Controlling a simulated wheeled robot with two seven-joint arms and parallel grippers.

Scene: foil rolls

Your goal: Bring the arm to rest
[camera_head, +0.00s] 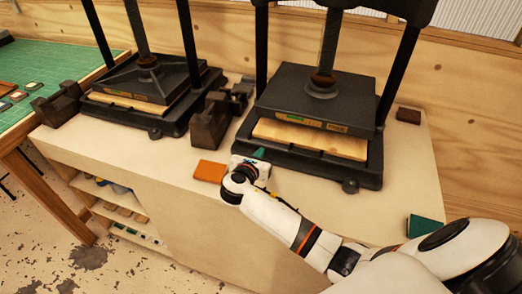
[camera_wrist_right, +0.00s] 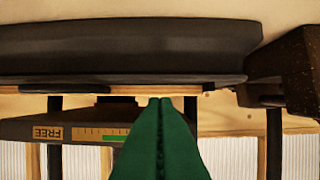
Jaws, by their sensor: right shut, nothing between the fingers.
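My right arm reaches in from the lower right of the head view. Its gripper (camera_head: 259,155) is over the worktop, just in front of the right-hand press (camera_head: 310,95). In the right wrist view the green fingers (camera_wrist_right: 160,103) are pressed together with nothing between them. They point toward the press, whose dark base (camera_wrist_right: 130,50) and plate labelled "FREE" (camera_wrist_right: 75,132) show there upside down. The gripper body partly hides the fingers in the head view. My left gripper is not in view.
An orange block (camera_head: 210,171) lies close left of the gripper. A dark block (camera_head: 212,122) stands beside the press. A green block (camera_head: 425,226) lies near my forearm. A second press (camera_head: 150,80) stands left. The front worktop strip (camera_head: 130,155) is mostly clear.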

